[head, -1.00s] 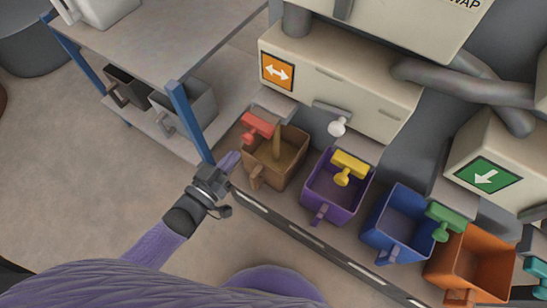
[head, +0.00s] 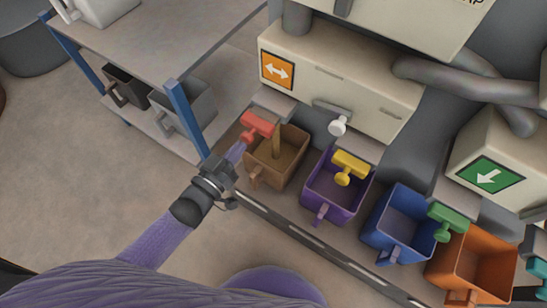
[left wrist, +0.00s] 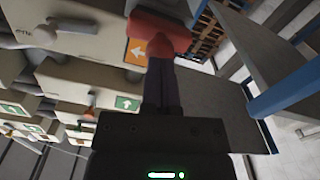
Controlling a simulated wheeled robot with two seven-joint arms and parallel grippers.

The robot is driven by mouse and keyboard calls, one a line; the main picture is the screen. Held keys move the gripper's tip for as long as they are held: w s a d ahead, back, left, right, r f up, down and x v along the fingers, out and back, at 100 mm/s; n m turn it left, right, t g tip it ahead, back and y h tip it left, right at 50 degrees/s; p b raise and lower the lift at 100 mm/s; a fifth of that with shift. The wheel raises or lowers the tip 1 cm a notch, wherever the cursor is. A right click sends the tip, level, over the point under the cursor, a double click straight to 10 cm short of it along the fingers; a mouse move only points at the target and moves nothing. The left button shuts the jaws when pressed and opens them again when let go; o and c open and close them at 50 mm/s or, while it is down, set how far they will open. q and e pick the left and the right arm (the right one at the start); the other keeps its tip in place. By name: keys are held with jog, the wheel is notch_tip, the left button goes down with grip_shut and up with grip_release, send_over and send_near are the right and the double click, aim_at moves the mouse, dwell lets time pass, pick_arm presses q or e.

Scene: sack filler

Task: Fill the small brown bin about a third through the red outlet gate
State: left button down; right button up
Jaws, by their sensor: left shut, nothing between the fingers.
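The small brown bin (head: 285,171) stands under the red outlet gate (head: 258,124) at the left end of the row of bins. A brown stream falls into it below the outlet, and brown material covers its floor. My left gripper (head: 237,152) is shut and empty, with its fingertips at or very near the red gate's handle. In the left wrist view the shut fingers (left wrist: 160,85) point at the red gate (left wrist: 158,38); I cannot tell whether they touch. My right gripper is not in view.
A purple bin (head: 322,205), a blue bin (head: 380,245) and an orange bin (head: 445,275) stand to the right under other gates. A shelf rack with a blue post (head: 188,117) is close to the left of my left gripper. The floor at left is clear.

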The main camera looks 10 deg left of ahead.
pick_arm(q)
jog(key=shift+b+x, duration=0.45)
jog(key=shift+x, duration=1.15)
jog(key=shift+s+a, duration=0.1)
jog(key=shift+s, duration=0.1)
jog(key=p, duration=0.3)
send_near(245, 141)
jog(key=shift+w+r, duration=0.15)
jog(key=shift+w, duration=0.25)
